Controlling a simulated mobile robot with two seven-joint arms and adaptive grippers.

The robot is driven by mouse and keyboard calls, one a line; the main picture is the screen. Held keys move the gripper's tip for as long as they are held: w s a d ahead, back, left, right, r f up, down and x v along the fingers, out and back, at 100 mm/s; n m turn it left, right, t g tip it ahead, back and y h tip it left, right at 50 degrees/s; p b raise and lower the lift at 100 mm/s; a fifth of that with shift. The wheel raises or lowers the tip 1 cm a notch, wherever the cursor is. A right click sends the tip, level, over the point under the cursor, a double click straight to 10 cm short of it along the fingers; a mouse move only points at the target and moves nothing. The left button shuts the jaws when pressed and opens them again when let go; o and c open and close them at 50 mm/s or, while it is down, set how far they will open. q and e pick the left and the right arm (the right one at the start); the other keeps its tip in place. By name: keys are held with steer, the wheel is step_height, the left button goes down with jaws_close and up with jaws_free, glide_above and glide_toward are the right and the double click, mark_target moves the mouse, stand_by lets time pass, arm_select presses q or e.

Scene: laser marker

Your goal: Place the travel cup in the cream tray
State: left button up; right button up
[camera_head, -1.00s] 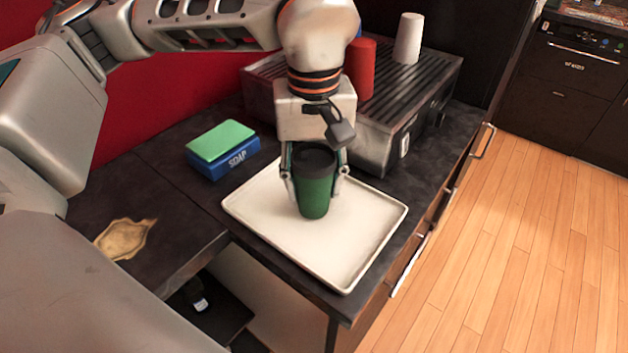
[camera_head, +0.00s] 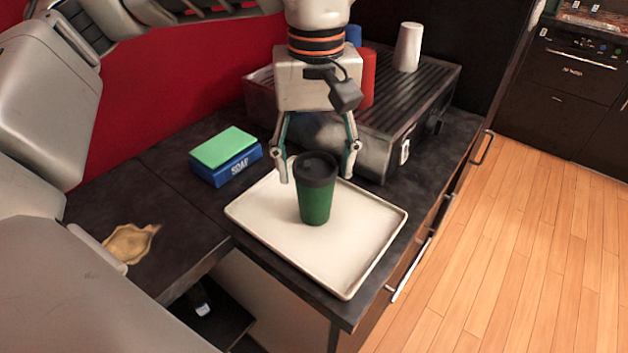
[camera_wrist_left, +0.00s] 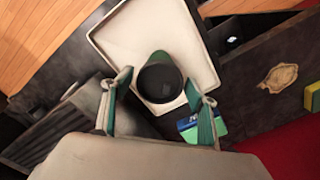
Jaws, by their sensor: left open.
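The green travel cup with a dark lid (camera_head: 315,190) stands upright on the cream tray (camera_head: 370,250). In the left wrist view the cup's lid (camera_wrist_left: 159,82) is seen from above, over the cream tray (camera_wrist_left: 120,40). My left gripper (camera_head: 319,178) is open and empty, behind and slightly above the cup. In the left wrist view its two fingers (camera_wrist_left: 163,87) are spread apart, with the lid beyond and between them. My right gripper is not in view.
A blue soap box with a green top (camera_head: 225,155) lies left of the tray. Behind is a ribbed metal machine (camera_head: 385,120) with a white cup (camera_head: 408,47) and a red cup (camera_head: 368,78) on it. A tan stain-like patch (camera_head: 130,242) is on the counter.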

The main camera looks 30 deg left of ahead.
arm_select(q)
step_height(320, 180, up, 6)
steer(key=shift+r+p, duration=0.15)
steer(key=shift+p, duration=0.3)
stand_by(0.3)
